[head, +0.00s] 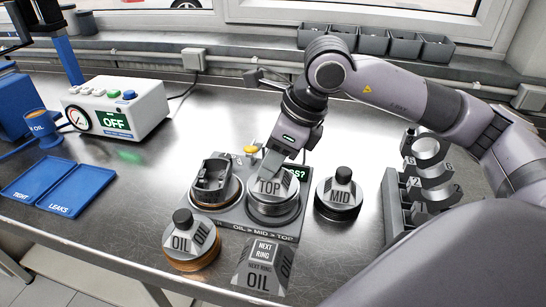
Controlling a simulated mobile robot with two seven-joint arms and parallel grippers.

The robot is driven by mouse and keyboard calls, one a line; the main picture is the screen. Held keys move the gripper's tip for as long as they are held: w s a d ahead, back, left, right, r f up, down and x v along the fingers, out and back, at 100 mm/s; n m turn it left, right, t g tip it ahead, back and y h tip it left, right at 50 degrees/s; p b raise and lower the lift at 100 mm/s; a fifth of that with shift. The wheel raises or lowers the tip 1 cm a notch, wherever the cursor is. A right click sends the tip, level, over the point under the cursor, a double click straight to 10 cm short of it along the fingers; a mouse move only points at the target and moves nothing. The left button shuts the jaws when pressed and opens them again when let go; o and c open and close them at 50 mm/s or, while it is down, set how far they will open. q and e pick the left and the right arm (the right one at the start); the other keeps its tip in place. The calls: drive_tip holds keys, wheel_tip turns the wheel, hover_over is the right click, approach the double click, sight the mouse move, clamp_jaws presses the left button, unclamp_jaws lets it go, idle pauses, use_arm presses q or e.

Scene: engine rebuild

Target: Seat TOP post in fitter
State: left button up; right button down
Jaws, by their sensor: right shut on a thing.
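The TOP post (272,205), a ribbed metal cylinder with a grey TOP label, stands upright at the right-hand place of the fitter (232,222). My right gripper (271,164) comes down from behind and is shut on the TOP post at its upper end. Whether the post is fully down in the fitter is hard to tell. A piston (213,180) stands at the fitter's left-hand place. The MID post (338,200) stands on the bench to the right of the fitter. The OIL post (190,245) stands in front of it at the left. My left gripper is out of view.
A NEXT RING sign (263,268) reading OIL stands in front of the fitter. A rack (397,205) with ring-shaped parts is at the right. A gauge box (117,105) reading OFF and blue trays (58,184) are at the left. Bench between trays and fitter is clear.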

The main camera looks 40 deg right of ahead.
drive_tip(key=shift+f+b, duration=0.15)
drive_tip(key=shift+b, duration=0.45)
idle(0.8)
drive_tip(key=shift+f+b, duration=0.65)
drive_tip(key=shift+b, duration=0.05)
idle(0.7)
drive_tip(key=shift+c, duration=1.5)
unclamp_jaws()
drive_tip(key=shift+r+p, duration=2.05)
drive_tip(key=shift+r, duration=1.1)
drive_tip(key=shift+f, duration=0.1)
